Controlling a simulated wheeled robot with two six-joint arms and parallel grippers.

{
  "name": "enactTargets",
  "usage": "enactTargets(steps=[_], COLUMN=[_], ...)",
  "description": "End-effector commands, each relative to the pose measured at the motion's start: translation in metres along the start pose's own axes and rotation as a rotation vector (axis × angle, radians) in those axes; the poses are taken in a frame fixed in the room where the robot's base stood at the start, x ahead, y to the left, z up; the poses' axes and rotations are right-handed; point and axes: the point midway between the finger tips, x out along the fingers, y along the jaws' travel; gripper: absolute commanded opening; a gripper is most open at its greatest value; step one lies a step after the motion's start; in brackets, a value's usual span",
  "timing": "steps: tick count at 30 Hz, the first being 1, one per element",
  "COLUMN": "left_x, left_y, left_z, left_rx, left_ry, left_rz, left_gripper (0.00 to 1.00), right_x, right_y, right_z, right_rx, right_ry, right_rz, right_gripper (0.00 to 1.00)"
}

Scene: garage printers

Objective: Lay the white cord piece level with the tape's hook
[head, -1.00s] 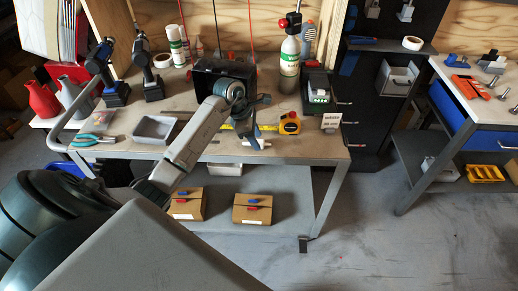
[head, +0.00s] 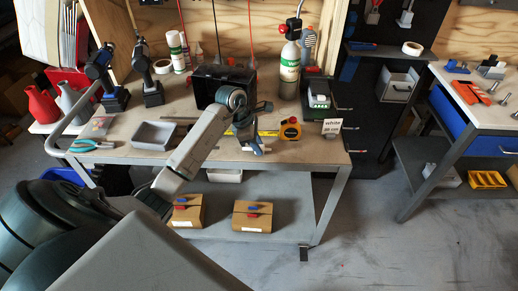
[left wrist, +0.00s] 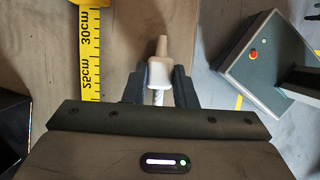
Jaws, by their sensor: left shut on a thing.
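My left gripper (head: 256,147) is over the front part of the workbench, just in front of the yellow tape strip (head: 270,132). It is shut on the white cord piece (left wrist: 160,70), whose narrower beige end points away from the gripper in the left wrist view. In that view the tape strip (left wrist: 90,52), marked 25cm and 30cm, runs to the left of the cord piece and apart from it. The tape case (head: 290,129) is yellow and black, right of the gripper. The tape's hook is hidden behind my arm or gripper. My right gripper is not in view.
A sign reading white cord (head: 332,127) stands at the bench's right front. A black box (head: 209,86) is behind the gripper, a grey tray (head: 154,135) and pliers (head: 88,145) are to the left. Bare bench top (head: 300,156) lies right of the gripper.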

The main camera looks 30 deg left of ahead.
Motion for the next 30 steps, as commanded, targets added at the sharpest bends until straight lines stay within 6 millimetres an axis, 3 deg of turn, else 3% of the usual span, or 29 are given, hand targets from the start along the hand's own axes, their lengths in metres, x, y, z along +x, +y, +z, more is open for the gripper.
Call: enactTargets(steps=[18,30], left_x=[-0.029,-0.031], left_y=[0.0,0.0], left_z=[0.012,0.012], left_rx=[0.0,0.0], left_ry=[0.0,0.0], left_rz=[0.001,0.0], left_gripper=[0.02,0.02], right_x=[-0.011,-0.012], right_y=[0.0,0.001], right_z=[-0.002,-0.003], right_rx=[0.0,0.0], right_ry=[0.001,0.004], right_rz=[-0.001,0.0], right_gripper=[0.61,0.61])
